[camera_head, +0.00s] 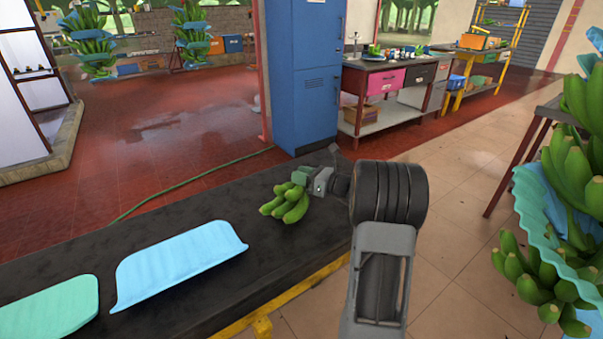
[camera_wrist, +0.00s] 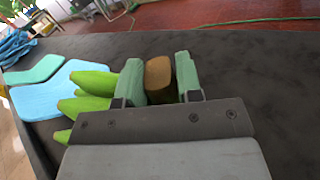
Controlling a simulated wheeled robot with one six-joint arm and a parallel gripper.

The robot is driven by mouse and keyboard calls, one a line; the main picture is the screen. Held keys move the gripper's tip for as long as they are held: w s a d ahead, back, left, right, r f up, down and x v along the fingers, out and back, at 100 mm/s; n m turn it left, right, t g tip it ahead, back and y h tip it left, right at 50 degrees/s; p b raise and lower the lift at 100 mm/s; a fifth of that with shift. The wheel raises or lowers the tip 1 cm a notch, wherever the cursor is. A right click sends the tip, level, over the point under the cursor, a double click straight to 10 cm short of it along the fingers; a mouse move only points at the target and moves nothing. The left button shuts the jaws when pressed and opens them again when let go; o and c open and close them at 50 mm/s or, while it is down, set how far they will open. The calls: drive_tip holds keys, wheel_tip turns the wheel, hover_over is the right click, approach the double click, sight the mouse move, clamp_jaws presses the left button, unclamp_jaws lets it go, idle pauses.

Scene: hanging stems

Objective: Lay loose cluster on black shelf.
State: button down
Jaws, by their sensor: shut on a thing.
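The loose cluster (camera_head: 288,203) is a small bunch of green bananas. My gripper (camera_head: 318,181) is shut on its stem end, over the far part of the black shelf (camera_head: 60,245). In the wrist view the brown cut stem (camera_wrist: 159,76) sits between the two pale green finger pads of my gripper (camera_wrist: 160,82), and the green fruit (camera_wrist: 92,84) points left. The cluster is at or just above the shelf's dark surface; I cannot tell whether it touches. The gripper hides part of the fruit in the wrist view.
A blue curved pad (camera_head: 178,262) and a green pad (camera_head: 48,308) lie on the shelf nearer me. Bare shelf surrounds the cluster. A large hanging banana stem (camera_head: 560,200) with teal sheets is at the right. A blue locker (camera_head: 305,75) stands beyond the shelf.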

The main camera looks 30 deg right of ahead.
drive_tip(key=shift+f+b, duration=0.35)
drive_tip(key=shift+f, duration=0.35)
idle(0.6)
drive_tip(key=c, duration=1)
unclamp_jaws()
drive_tip(key=o, duration=0.3)
drive_tip(key=shift+f, duration=0.1)
drive_tip(key=p+v, duration=0.1)
drive_tip(key=v, duration=1.2)
drive_tip(key=shift+s+d, duration=0.2)
drive_tip(key=shift+s, duration=0.15)
